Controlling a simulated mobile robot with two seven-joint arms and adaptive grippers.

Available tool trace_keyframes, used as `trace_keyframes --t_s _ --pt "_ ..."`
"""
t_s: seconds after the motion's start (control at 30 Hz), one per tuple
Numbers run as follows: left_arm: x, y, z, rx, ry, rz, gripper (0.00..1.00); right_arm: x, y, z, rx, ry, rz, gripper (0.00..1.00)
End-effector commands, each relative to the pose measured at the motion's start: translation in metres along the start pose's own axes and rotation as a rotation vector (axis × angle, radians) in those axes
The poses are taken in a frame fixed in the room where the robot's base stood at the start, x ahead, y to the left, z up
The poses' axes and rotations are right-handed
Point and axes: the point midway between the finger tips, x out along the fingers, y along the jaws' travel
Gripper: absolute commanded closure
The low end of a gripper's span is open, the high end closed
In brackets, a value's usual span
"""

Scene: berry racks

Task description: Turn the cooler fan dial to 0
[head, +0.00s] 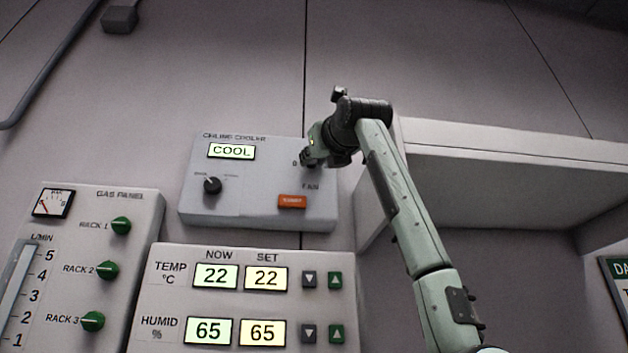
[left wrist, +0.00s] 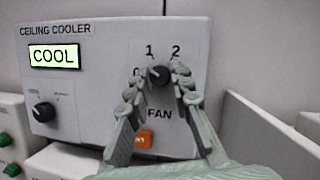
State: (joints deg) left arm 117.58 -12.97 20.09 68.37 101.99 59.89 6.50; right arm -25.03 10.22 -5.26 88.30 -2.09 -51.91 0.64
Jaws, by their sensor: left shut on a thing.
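The ceiling cooler box (head: 250,212) hangs on the wall, and it also shows in the left wrist view (left wrist: 80,125). Its fan dial (left wrist: 158,75) is a dark round knob above the word FAN, with 1 and 2 printed above it. The 0 at its left is partly hidden by a finger in the left wrist view. My left gripper (head: 312,158) is at the box's upper right, its fingers (left wrist: 160,78) closed on either side of the dial. The dial's pointer seems to face upper left, but it is small. My right gripper is not in view.
The box also has a lit COOL display (head: 231,151), a second black knob (head: 212,185) and an orange button (head: 292,201). Below are the temperature and humidity panel (head: 180,305) and the gas panel (head: 145,205). A pale shelf (head: 500,152) juts out at right.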

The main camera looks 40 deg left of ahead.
Motion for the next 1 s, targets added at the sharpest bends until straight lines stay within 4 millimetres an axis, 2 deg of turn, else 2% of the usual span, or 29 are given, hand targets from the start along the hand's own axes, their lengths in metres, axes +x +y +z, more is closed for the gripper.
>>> trace_keyframes --t_s 0.5,1.0 --pt "-0.0001 -0.0025 0.0026 -0.385 0.035 0.150 1.00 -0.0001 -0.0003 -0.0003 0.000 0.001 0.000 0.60" --pt "0.0004 -0.0032 0.0022 -0.512 0.048 0.199 1.00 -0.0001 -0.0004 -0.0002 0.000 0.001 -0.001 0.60"
